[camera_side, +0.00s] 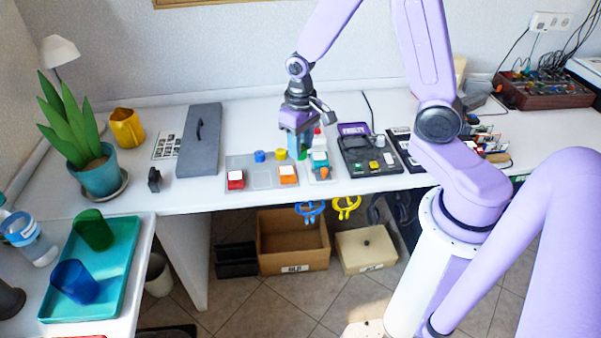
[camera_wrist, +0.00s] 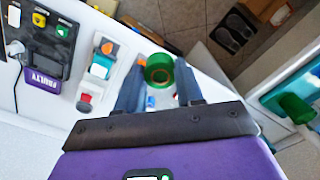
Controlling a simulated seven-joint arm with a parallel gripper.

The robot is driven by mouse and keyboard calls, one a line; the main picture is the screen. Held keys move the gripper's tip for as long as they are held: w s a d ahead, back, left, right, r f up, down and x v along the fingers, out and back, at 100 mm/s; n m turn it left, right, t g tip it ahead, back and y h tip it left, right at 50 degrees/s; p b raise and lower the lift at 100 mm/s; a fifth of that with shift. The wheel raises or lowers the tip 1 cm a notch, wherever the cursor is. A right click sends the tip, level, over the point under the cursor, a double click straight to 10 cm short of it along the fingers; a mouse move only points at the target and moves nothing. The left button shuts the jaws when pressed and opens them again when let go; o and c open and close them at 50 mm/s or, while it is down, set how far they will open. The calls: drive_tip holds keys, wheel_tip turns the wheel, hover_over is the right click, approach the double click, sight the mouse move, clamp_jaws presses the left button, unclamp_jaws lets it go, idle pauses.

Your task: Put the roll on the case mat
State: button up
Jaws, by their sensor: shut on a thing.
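My gripper (camera_side: 301,148) points down over the table, with its two fingers closed about a green roll (camera_wrist: 160,70) that has a tan centre. The roll also shows as a small green patch below the fingers in the side view (camera_side: 302,155). A grey mat (camera_side: 262,178) with marked squares lies just left of and below my gripper. It bears a red-and-white block, an orange-and-white block, a blue roll (camera_side: 260,156) and a yellow roll (camera_side: 282,154). A narrow pale mat (camera_side: 323,179) lies to its right. I cannot tell which is the case mat.
A teal-and-white piece (camera_side: 320,160) and an orange piece stand on the narrow mat. A black tray (camera_side: 370,168) with a purple "FAULTY" label lies to the right. The table's front edge is close by.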

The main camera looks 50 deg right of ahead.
drive_tip(key=shift+a+n, duration=0.1)
drive_tip(key=shift+n, duration=0.2)
drive_tip(key=shift+w+d+f, duration=0.15)
drive_tip(key=shift+w+d, duration=0.05)
drive_tip(key=w+d+f+m, duration=0.1)
drive_tip(key=w+d+f, duration=0.25)
drive_tip(key=d, duration=0.45)
drive_tip(key=w+d+f+m, duration=0.1)
drive_tip(key=w+d+f, duration=0.25)
drive_tip(key=d, duration=0.55)
drive_tip(key=w+d+f, duration=0.1)
drive_tip(key=w+f, duration=0.2)
drive_tip(key=w, duration=0.1)
drive_tip(key=w+d+f, duration=0.2)
drive_tip(key=w, duration=0.2)
drive_tip(key=w+d+f, duration=0.1)
drive_tip(key=w+f, duration=0.2)
drive_tip(key=w, duration=0.1)
drive_tip(key=shift+w+d+f, duration=0.25)
drive_tip(key=shift+w+f, duration=0.1)
drive_tip(key=shift+w, duration=0.05)
drive_tip(key=shift+w+f, duration=0.2)
drive_tip(key=shift+f, duration=1.55)
drive_tip(key=shift+f, duration=0.2)
